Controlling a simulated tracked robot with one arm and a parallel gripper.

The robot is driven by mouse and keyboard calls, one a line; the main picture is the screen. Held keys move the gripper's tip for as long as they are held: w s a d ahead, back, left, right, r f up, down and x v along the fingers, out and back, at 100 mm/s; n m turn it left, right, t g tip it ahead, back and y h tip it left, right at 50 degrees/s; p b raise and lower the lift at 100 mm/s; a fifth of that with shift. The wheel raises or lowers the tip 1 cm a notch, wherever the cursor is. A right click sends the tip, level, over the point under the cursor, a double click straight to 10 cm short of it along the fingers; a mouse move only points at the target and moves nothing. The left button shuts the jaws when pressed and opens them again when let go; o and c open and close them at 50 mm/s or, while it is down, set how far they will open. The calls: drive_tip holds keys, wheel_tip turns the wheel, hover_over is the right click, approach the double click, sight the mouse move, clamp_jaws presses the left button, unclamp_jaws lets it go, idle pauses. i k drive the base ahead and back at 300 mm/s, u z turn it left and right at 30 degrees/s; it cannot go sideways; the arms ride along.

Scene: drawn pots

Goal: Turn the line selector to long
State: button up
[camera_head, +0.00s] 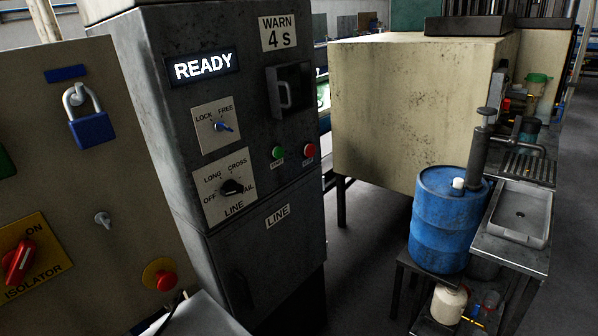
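The line selector is a black knob (232,187) on a pale square plate (211,211) on the front of a dark grey cabinet (185,110). The plate reads OFF at left, LONG at upper left, CROSS at upper right, and a label ending in "AIL" at right, partly covered by the knob. LINE is printed below. The knob appears turned toward the right-hand label, but its pointer is too small to be sure. Above it, a small blue lever (222,127) sits on a LOCK/FREE plate, its tip toward the right. My gripper is not in view.
The cabinet shows a lit READY display (204,66), a WARN 4 s label (278,32), a green button (278,153) and a red button (310,150). A panel at left carries a blue padlock (91,130) and a red isolator switch (19,262). A blue drum (443,222) stands at right.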

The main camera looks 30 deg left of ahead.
sight(230, 188)
drive_tip(key=u, duration=0.1)
drive_tip(key=i, duration=1.15)
drive_tip(key=u, duration=0.55)
